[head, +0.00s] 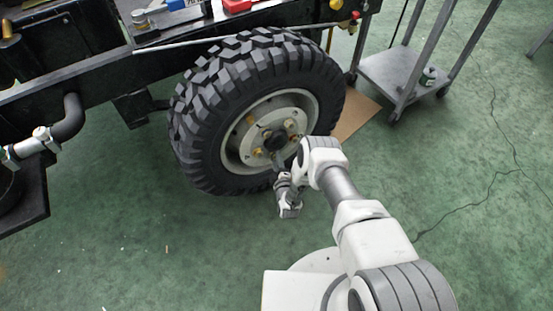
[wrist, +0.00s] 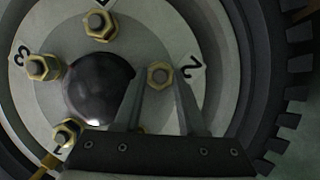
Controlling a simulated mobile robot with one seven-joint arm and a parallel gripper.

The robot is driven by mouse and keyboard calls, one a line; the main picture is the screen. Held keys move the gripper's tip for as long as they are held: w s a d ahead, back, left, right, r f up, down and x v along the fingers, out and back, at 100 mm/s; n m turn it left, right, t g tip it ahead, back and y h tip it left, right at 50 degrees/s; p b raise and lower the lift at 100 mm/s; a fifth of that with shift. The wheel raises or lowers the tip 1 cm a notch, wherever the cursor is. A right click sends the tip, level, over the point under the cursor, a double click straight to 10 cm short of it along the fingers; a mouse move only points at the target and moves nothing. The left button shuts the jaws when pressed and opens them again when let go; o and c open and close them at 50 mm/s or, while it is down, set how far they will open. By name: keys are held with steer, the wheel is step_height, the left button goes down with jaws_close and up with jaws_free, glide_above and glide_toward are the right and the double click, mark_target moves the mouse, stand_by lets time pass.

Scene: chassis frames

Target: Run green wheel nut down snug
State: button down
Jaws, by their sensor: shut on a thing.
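The wheel (head: 262,110) is mounted on the vehicle frame, with a pale rim, a dark domed hub cap (wrist: 99,87) and several brass-coloured nuts. My gripper (wrist: 158,78) has its two fingers on either side of a brass nut (wrist: 160,75) beside the label marked 2, and it is shut on that nut. The nut looks seated on its stud against the rim, but how tight it is cannot be told. No nut clearly looks green. In the head view my gripper (head: 279,160) is small and partly hidden at the hub.
Other nuts stand at the top (wrist: 99,25), left (wrist: 42,68) and lower left (wrist: 67,132) of the hub. A grey cart (head: 400,72) stands to the right behind the tyre. A brown sheet (head: 355,113) lies beside the wheel. The green floor at right is open.

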steer(key=shift+m, duration=0.5)
steer(key=c, duration=0.8)
jaws_free()
steer(key=shift+o, duration=0.2)
steer(key=shift+s+d, duration=0.1)
steer(key=shift+s, duration=0.05)
